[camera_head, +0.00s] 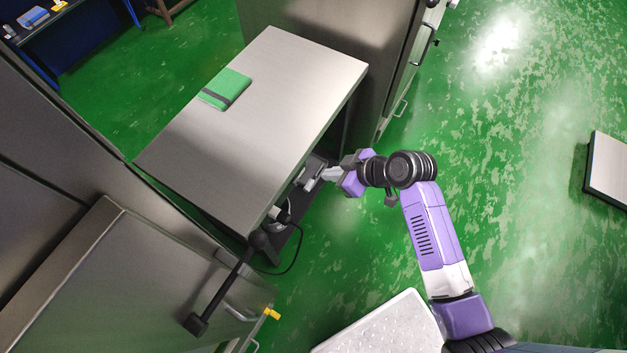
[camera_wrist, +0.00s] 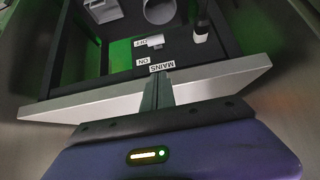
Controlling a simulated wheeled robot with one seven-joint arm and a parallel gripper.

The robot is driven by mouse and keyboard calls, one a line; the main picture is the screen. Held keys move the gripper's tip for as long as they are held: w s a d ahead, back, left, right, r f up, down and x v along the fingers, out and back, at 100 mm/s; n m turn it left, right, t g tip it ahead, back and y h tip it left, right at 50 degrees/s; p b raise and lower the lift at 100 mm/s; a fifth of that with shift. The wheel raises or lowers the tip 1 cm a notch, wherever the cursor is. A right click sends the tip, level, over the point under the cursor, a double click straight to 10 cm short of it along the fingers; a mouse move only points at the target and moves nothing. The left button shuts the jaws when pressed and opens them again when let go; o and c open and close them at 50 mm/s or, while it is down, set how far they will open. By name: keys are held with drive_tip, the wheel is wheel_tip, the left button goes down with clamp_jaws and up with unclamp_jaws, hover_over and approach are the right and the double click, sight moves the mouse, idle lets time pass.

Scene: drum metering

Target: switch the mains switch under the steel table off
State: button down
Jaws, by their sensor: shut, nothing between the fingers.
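The steel table (camera_head: 285,95) has a flat grey top, and its light edge also crosses the wrist view (camera_wrist: 225,77). Under it, a dark panel (camera_wrist: 175,52) carries upside-down labels reading MAINS, ON and OFF. The mains switch (camera_wrist: 155,40) is a small grey piece on that panel, beside the OFF label; its exact tilt is hard to tell. My gripper (camera_head: 328,174) is shut and empty at the table's right edge. In the wrist view its fingertips (camera_wrist: 160,76) lie just short of the MAINS label, overlapping the table edge. I cannot tell whether they touch anything.
A green book (camera_head: 225,88) lies on the table. A white cylindrical thing (camera_wrist: 160,11) and a dark upright piece with a white base (camera_wrist: 200,32) are near the switch. A black cable (camera_head: 296,250) hangs by the table corner.

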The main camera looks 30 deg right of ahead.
hover_over(314, 183)
drive_tip(key=s, duration=0.1)
wheel_tip(314, 183, down, 6)
drive_tip(key=shift+a+f, duration=0.2)
drive_tip(key=shift+f, duration=0.9)
drive_tip(key=shift+a+f, duration=0.2)
drive_tip(key=shift+f, duration=0.9)
drive_tip(key=shift+f, duration=0.2)
drive_tip(key=shift+s+f+b, duration=0.1)
drive_tip(key=shift+f+b, duration=0.05)
drive_tip(key=shift+b, duration=0.45)
drive_tip(key=shift+s+b, duration=0.1)
drive_tip(key=shift+b, duration=0.2)
